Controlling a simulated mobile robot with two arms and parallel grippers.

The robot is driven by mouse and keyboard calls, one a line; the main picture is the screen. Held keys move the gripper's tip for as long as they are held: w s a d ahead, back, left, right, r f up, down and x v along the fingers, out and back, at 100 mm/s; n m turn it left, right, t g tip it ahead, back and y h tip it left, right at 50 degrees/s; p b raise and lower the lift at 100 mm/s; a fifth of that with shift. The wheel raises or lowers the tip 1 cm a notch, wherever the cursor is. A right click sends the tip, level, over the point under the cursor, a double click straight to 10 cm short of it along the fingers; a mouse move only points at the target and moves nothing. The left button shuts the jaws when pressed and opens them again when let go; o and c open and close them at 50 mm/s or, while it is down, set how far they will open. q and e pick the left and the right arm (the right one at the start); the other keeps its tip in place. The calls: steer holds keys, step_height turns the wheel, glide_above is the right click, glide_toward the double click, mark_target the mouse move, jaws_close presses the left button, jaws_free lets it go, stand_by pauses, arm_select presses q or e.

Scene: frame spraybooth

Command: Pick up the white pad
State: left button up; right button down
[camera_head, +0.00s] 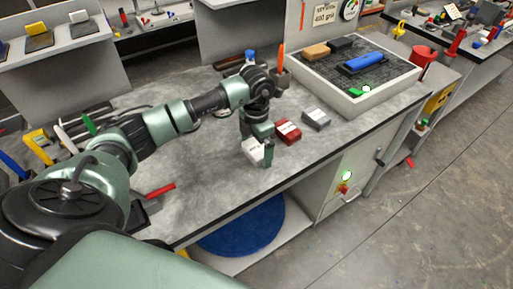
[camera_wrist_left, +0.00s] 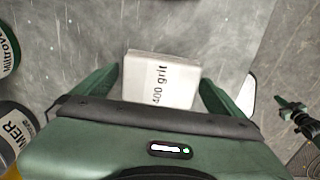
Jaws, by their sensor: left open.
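The white pad (camera_head: 251,151) sits on the grey bench. In the left wrist view the white pad (camera_wrist_left: 160,78) shows "400 grit" on its top and lies between my two green fingertips, with its near edge hidden by the gripper body. My left gripper (camera_head: 259,148) is open and points down around the white pad. In the left wrist view, the open left gripper (camera_wrist_left: 160,88) has a finger on each side of the pad; I cannot tell whether either touches it.
A raised grated box (camera_head: 384,92) with a blue block (camera_head: 365,61) stands farther right. Cans (camera_wrist_left: 14,130) stand at the left in the wrist view. The bench's front edge is close.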

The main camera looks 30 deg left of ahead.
arm_select(q)
steer(key=shift+c, duration=0.9)
steer(key=c, duration=1.1)
arm_select(e)
steer(key=shift+w+a, duration=0.15)
steer(key=shift+a, duration=0.3)
arm_select(q)
steer(key=shift+o, duration=0.2)
steer(key=shift+r, duration=0.1)
step_height(320, 180, up, 14)
steer(key=b, duration=0.3)
step_height(320, 180, up, 6)
glide_above(257, 147)
steer(key=shift+p, duration=0.45)
arm_select(e)
steer(key=shift+d+f, duration=0.25)
steer(key=shift+f, duration=0.7)
